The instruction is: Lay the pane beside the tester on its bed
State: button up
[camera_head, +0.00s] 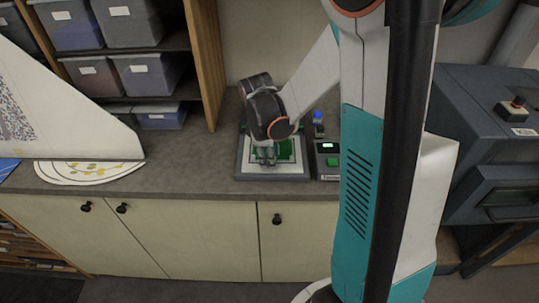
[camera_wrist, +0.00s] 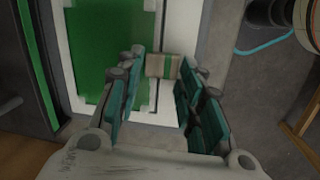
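The tester stands on the counter: a dark-framed white bed (camera_head: 243,171) with a green area (camera_head: 290,150), and a control box (camera_head: 328,172) to its right. My gripper (camera_head: 266,160) points down over the bed. In the wrist view, my gripper (camera_wrist: 163,62) has its teal fingers apart. A small striped piece in green, tan and reddish (camera_wrist: 163,66) lies between the fingertips, at the bed's white edge; a narrow gap shows at its left. The green area (camera_wrist: 90,50) lies left of it. I cannot tell whether either is the pane; clear glass would be hard to see.
A blue-topped post (camera_head: 318,120) stands behind the control box. Shelves with grey bins (camera_head: 148,72) are at the left. A white round patterned mat (camera_head: 85,172) lies on the counter. A dark machine with a red button (camera_head: 518,102) is at the right.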

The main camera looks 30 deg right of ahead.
jog(key=shift+o, duration=1.2)
jog(key=shift+r, duration=0.1)
notch_tip(320, 180, up, 12)
jog(key=a, duration=0.2)
jog(key=shift+s, duration=0.2)
jog(key=shift+a, duration=0.1)
jog(key=s+a+f+m+t+y+b, duration=0.1)
jog(key=s+a+f+m+t+b, duration=0.1)
jog(key=s+a, duration=0.4)
jog(key=s+a+f+m+t+y+b, duration=0.1)
jog(key=s+a+f+m+t+b, duration=0.1)
jog(key=s+a+m+t+b, duration=0.2)
jog(key=shift+s+a+f+m+t+b, duration=0.4)
jog(key=shift+s+a+m+b, duration=0.75)
jog(key=shift+m, duration=0.55)
